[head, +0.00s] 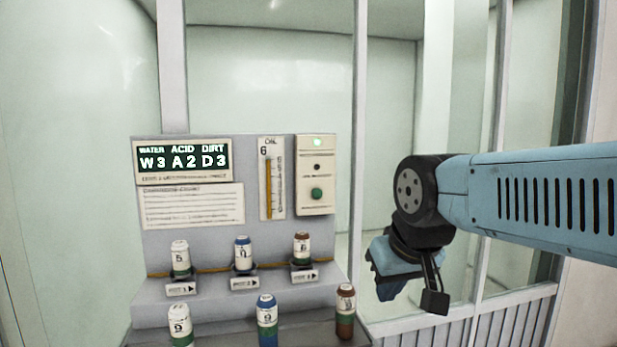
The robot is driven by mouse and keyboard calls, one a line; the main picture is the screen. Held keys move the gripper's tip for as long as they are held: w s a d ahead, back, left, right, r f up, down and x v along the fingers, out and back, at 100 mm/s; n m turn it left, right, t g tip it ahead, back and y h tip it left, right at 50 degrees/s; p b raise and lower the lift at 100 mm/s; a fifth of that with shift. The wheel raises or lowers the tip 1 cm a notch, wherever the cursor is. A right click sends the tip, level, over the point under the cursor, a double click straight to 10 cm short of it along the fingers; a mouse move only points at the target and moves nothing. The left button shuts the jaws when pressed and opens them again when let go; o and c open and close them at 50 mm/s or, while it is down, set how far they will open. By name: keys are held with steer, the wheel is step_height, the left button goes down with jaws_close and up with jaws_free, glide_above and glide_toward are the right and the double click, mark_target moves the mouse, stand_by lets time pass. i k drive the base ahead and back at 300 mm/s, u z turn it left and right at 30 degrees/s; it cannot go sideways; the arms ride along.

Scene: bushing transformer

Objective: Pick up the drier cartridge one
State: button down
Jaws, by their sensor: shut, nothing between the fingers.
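Several small cartridges stand upright on a grey stepped stand. On the upper step are a white-capped one with a green base (180,257), a blue-capped one (243,254) and a brown-capped one (302,248). On the lower step are a white-capped one with a green base (180,325), a blue one (267,318) and a brown one (345,311). Their small print is too blurred to tell which is drier cartridge one. My gripper (386,287) hangs right of the stand, apart from all cartridges, shut and empty; its fingertips are hard to make out.
The grey panel (255,240) behind the cartridges bears a display (183,157) reading W3 A2 D3, an oil gauge (271,178) and a box with a green button (316,194). Small plates front the upper cartridges. A framed glass wall (500,290) stands at right.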

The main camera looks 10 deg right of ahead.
mark_target(242, 244)
steer(key=z, duration=1.05)
steer(key=i, duration=0.1)
steer(key=u, duration=3.05)
steer(key=i, duration=0.2)
steer(key=u, duration=2.3)
steer(key=k, duration=0.75)
steer(key=u, duration=0.15)
